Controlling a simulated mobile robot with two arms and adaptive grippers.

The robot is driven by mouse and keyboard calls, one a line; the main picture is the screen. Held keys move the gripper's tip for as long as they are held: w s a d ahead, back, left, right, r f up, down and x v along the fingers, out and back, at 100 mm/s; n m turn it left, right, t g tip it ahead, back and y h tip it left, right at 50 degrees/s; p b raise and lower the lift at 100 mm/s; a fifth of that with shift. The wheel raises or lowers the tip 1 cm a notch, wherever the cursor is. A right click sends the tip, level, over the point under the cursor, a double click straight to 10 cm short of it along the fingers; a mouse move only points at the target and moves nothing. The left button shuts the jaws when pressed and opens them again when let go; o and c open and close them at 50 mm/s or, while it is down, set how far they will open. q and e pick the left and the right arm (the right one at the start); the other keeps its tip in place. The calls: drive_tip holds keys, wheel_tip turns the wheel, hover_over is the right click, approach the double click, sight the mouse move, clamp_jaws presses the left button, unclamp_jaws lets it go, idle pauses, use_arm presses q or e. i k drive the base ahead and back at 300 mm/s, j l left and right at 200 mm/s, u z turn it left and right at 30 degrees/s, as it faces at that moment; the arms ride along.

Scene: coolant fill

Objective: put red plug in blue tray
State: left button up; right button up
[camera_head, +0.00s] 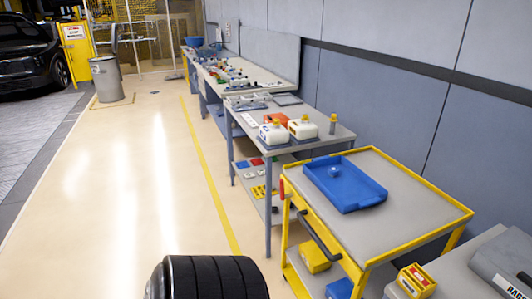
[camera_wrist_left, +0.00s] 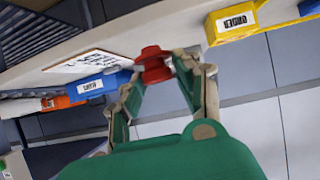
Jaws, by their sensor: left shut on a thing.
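The red plug (camera_wrist_left: 153,65) shows in the left wrist view, between the fingertips of my left gripper (camera_wrist_left: 158,78). My left gripper is shut on it and holds it in front of a pale shelf or bench edge. In the head view the blue tray (camera_head: 370,192) lies on the grey top of a yellow-framed cart. A small blue round thing (camera_head: 334,171) is in the tray. Neither gripper shows in the head view. My right gripper is in neither view.
The yellow cart (camera_head: 432,226) stands right of a bench (camera_head: 250,117) with white, yellow-capped containers. A black ribbed round thing (camera_head: 205,278) is at the bottom. The wrist view shows blue (camera_wrist_left: 97,87) and yellow (camera_wrist_left: 232,22) labelled bins close to the plug.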

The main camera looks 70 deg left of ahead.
sight(352, 194)
drive_tip(key=i+j+u, duration=0.15)
drive_tip(key=u, duration=0.25)
drive_tip(key=i+j+u, duration=0.2)
drive_tip(key=u, duration=0.2)
drive_tip(key=i+j+u, duration=0.2)
drive_tip(key=u, duration=0.2)
drive_tip(key=i+u, duration=0.25)
drive_tip(key=u, duration=0.15)
drive_tip(key=i, duration=0.35)
